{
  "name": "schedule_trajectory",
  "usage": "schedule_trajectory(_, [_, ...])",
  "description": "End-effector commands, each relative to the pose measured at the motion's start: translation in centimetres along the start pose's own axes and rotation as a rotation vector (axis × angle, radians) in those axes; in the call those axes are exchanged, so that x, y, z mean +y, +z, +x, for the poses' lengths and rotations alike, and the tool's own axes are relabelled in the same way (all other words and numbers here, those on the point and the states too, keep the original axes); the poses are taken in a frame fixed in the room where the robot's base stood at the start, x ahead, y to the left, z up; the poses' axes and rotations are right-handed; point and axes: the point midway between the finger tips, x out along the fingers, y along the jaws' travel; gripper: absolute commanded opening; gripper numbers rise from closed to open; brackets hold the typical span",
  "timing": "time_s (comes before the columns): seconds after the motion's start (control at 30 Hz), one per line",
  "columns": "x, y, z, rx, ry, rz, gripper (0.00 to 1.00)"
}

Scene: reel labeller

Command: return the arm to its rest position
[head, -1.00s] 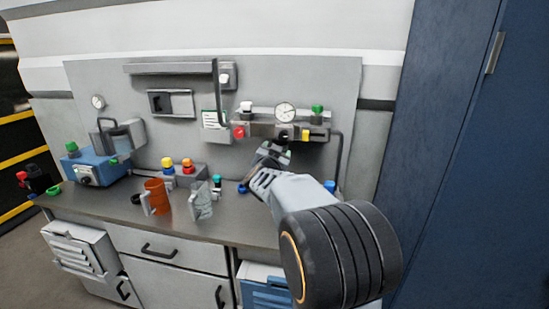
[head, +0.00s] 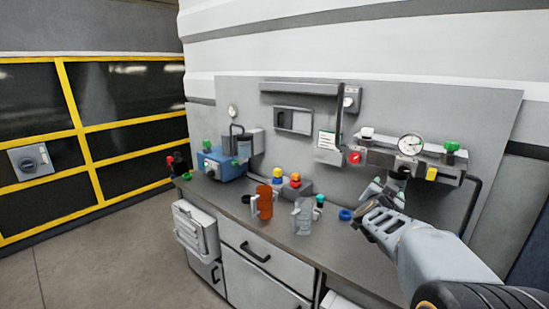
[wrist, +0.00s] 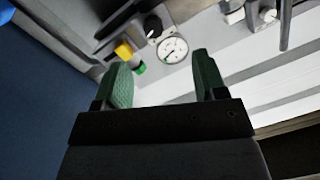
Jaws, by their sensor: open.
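My gripper (head: 383,192) is at the right of the head view, over the right part of the bench and in front of the lower wall panel. In the wrist view my gripper (wrist: 162,80) shows two green-padded fingers spread apart with nothing between them. Beyond the fingers are the round gauge (wrist: 172,50), a yellow knob (wrist: 123,50) and a green knob (wrist: 139,68), all apart from the fingers.
The grey bench (head: 335,250) holds an orange mug (head: 264,203), a clear grey mug (head: 303,216), a blue ring (head: 345,214) and a blue machine (head: 222,166). A gauge rail (head: 410,160) juts from the wall. Open floor (head: 100,260) lies at left.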

Motion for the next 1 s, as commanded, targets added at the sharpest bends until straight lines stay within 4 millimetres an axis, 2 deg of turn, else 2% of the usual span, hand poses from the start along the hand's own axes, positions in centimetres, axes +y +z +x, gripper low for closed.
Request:
schedule_trajectory(0.07, [-0.8, 3.2, -0.4, -0.141, -0.068, -0.019, 0.65])
schedule_trajectory(0.17, [-1.7, 7.9, -3.1, -0.382, -0.173, -0.072, 0.65])
schedule_trajectory(0.27, [-1.9, 12.2, -8.2, -0.652, -0.264, -0.162, 0.65])
schedule_trajectory(0.3, [-1.7, 13.7, -10.6, -0.757, -0.289, -0.208, 0.65])
schedule_trajectory(0.37, [-0.8, 15.4, -14.3, -0.906, -0.311, -0.286, 0.65])
schedule_trajectory(0.4, [0.1, 16.3, -16.9, -0.997, -0.317, -0.343, 0.65])
schedule_trajectory(0.5, [2.9, 17.6, -22.5, -1.182, -0.305, -0.492, 0.65])
schedule_trajectory(0.63, [6.3, 17.6, -28.0, -1.312, -0.279, -0.675, 0.65])
schedule_trajectory(0.7, [7.2, 17.3, -29.4, -1.317, -0.285, -0.74, 0.65])
schedule_trajectory(0.8, [7.1, 16.9, -30.3, -1.283, -0.317, -0.769, 0.65])
schedule_trajectory(1.0, [6.3, 16.3, -30.9, -1.249, -0.356, -0.776, 0.65])
